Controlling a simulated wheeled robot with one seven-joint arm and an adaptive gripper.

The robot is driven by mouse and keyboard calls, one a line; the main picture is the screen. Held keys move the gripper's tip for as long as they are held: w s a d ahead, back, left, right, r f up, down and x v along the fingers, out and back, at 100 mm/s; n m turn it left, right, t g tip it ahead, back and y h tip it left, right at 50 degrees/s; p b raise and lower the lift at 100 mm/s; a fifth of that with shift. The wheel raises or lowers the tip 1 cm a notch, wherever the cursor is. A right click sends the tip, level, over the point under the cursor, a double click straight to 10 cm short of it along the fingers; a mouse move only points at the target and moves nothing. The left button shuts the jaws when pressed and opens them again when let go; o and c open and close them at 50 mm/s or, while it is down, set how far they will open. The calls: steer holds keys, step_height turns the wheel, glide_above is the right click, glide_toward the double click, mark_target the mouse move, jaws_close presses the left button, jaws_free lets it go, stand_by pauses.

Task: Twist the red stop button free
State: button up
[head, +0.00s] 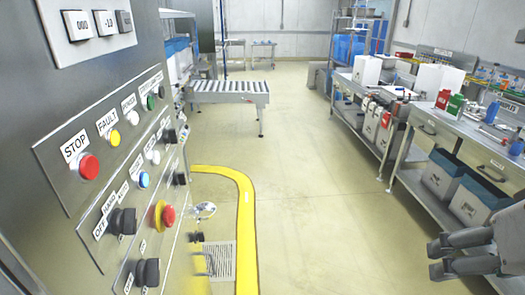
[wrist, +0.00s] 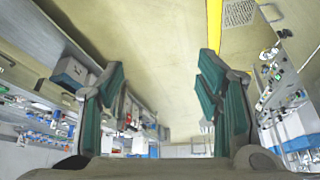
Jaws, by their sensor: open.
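The control panel (head: 125,160) fills the left of the head view. A red button (head: 88,166) sits under the STOP label. Lower right of it, a red mushroom button (head: 168,216) has a yellow collar. I cannot tell whether either is pressed in. My gripper (head: 434,260) is at the lower right of the head view, far from both buttons. It is open and empty. In the wrist view, the two green-padded fingers of my gripper (wrist: 160,75) stand wide apart, with floor between them. The panel (wrist: 283,75) shows at the right edge there, its buttons too small to tell apart.
Black knobs (head: 123,221) and (head: 148,272), a yellow button (head: 114,138) and a blue button (head: 144,179) sit near the red ones. A workbench (head: 450,145) with bins stands at right. A roller conveyor (head: 230,92) stands behind. The floor (head: 300,170) between is clear.

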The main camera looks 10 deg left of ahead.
steer(key=m+g+y+p, duration=0.25)
steer(key=g+y, duration=0.85)
steer(key=y, duration=0.6)
glide_toward(174, 216)
steer(key=shift+m, duration=0.35)
steer(key=p+x, duration=0.2)
steer(key=x, duration=0.7)
steer(key=shift+a+f+p, duration=0.1)
steer(key=shift+a+p, duration=0.2)
steer(key=shift+a, duration=0.05)
steer(key=shift+c, duration=0.5)
steer(key=c, duration=1.1)
